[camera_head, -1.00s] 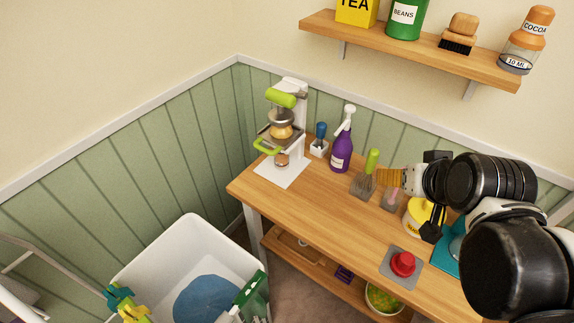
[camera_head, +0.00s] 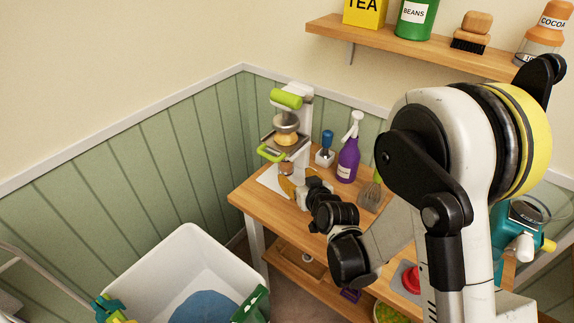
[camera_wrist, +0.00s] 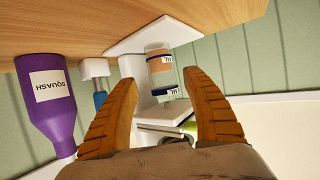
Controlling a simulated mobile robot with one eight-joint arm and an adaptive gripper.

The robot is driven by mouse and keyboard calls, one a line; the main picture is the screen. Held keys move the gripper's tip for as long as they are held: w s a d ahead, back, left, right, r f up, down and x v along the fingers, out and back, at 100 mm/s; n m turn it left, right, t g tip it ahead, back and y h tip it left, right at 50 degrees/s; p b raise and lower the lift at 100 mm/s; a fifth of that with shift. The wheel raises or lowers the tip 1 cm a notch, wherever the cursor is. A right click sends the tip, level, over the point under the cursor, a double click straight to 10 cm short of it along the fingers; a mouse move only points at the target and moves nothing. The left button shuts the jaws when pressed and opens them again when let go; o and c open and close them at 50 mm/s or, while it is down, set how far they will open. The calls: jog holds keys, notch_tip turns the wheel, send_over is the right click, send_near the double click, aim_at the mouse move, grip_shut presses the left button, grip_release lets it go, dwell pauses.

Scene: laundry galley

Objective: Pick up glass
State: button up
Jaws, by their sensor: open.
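The glass (camera_wrist: 159,68) is a small clear cup with tan contents and a printed label. It stands on the white base of the juicer press (camera_head: 299,125), partly hidden by my gripper in the head view. The wrist view is upside down. My gripper (camera_wrist: 159,78) has two ribbed orange fingers, spread apart, with the glass seen between their tips and a gap to each finger. The fingers do not visibly touch the glass. In the head view my gripper (camera_head: 287,187) reaches low in front of the press base.
A purple squash bottle (camera_head: 348,160) and a blue-handled tool in a white holder (camera_head: 325,155) stand right of the press. The white tub (camera_head: 190,265) stands below left of the wooden bench (camera_head: 250,207).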

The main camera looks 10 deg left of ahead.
aim_at(289, 169)
jog(key=x, duration=0.3)
jog(key=shift+f, duration=0.1)
jog(key=b+x, duration=0.3)
jog(key=x, duration=0.3)
jog(key=shift+w+a, duration=0.1)
jog(key=shift+a, duration=0.05)
jog(key=c, duration=1.2)
jog(key=shift+r, duration=0.2)
